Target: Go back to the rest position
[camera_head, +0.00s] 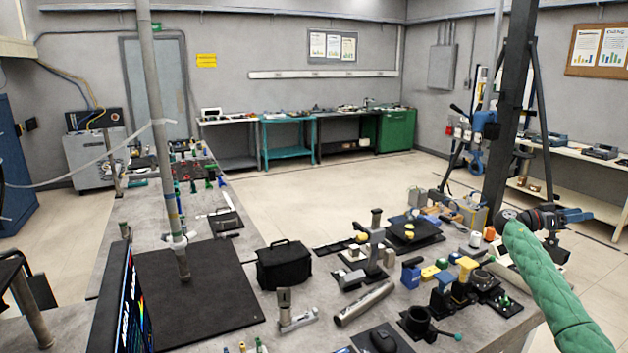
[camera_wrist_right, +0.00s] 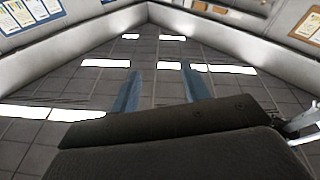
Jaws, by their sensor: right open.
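My right arm, in a green quilted sleeve, comes in from the lower right of the head view. Its dark wrist bends to the right and ends at my right gripper (camera_head: 578,214), whose blue fingers are near the right edge, in front of the white bench. In the right wrist view the two blue fingers of the right gripper (camera_wrist_right: 160,88) stand apart with nothing between them. Behind them is a dark tiled surface with bright white panels. My left gripper is not in view.
A grey workbench (camera_head: 245,247) holds a black bag (camera_head: 284,265), a black mat (camera_head: 190,295), a metal cylinder (camera_head: 364,304) and several small fixtures. A dark post (camera_head: 508,120) stands close to my right wrist. The floor (camera_head: 330,195) beyond the bench is clear.

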